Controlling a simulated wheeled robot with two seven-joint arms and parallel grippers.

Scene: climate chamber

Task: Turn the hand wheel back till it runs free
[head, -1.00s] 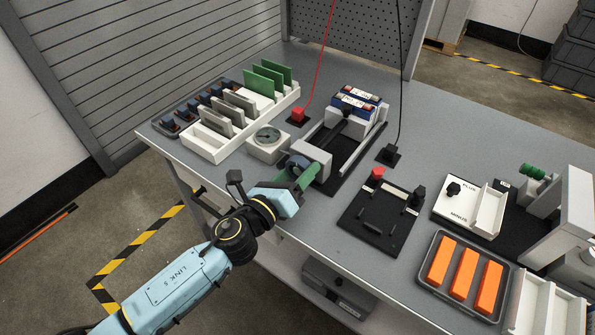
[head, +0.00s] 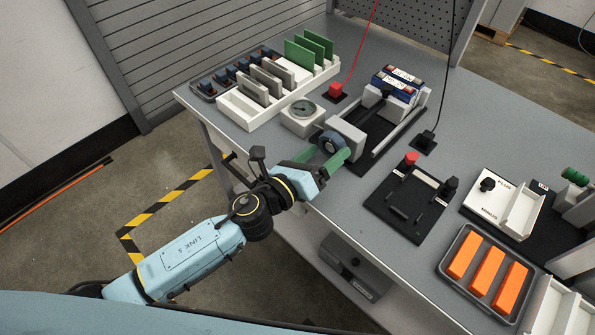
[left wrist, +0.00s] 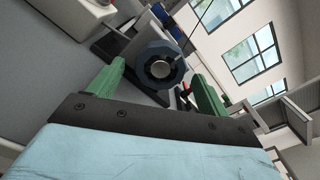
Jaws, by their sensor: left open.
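The hand wheel (head: 331,141) is a dark blue-grey ring with a pale hub, on the front end of a clamp with a light grey block (head: 347,134). My left gripper (head: 328,155) is open in front of it, its green fingers pointing at the wheel. In the left wrist view the wheel (left wrist: 150,68) stands between the two fingertips, with a visible gap on each side. Nothing is held. How far the fingertips reach along the wheel's depth I cannot tell. My right gripper is not in view.
A blue-and-white battery block (head: 397,84) sits at the clamp's far end. A round dial gauge (head: 303,113) stands left of the wheel. A black fixture with a red knob (head: 411,158) is to the right. Bare bench lies between the clamp and the fixture.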

